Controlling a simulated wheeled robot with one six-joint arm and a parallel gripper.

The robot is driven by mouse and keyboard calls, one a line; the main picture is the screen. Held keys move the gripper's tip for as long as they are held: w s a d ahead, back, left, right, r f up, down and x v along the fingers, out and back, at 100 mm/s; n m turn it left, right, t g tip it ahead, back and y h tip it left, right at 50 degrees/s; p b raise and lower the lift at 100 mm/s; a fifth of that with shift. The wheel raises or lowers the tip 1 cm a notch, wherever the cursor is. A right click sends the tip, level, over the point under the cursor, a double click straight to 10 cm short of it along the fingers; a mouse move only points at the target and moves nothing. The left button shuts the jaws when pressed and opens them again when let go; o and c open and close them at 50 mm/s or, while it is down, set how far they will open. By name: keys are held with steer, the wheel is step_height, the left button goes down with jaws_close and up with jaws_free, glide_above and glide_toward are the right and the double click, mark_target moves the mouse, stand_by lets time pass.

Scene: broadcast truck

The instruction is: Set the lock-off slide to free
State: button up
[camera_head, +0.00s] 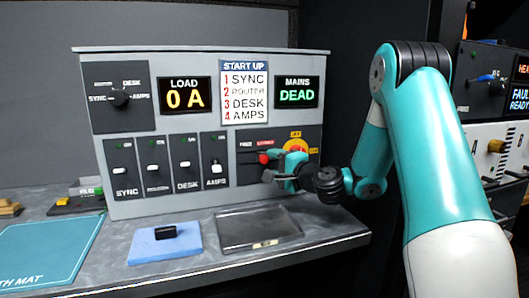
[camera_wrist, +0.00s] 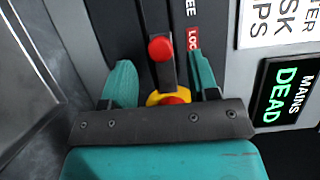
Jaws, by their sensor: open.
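The lock-off slide has a red knob (camera_head: 264,158) on a dark bar, on the panel's lower right plate. In the wrist view the red knob (camera_wrist: 161,48) stands beside the red LOCK label, with the end of the FREE label farther up. My gripper (camera_head: 280,168) is at the plate from the right. In the wrist view its teal fingers (camera_wrist: 161,72) are open, one on each side of the slide bar; I see no contact with the knob.
The grey panel (camera_head: 212,127) also carries the SYNC, ROUTER, DESK and AMPS switches (camera_head: 186,165) left of the slide. The MAINS display (camera_head: 297,93) reads DEAD.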

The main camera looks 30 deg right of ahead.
mark_target(266, 160)
steer(key=shift+w+a+p, duration=0.15)
steer(key=shift+w+p, duration=0.15)
steer(key=shift+w, duration=0.85)
steer(key=shift+w+a+p, duration=0.1)
steer(key=shift+w+p, duration=0.2)
steer(key=shift+w, duration=0.8)
steer(key=shift+c, duration=0.4)
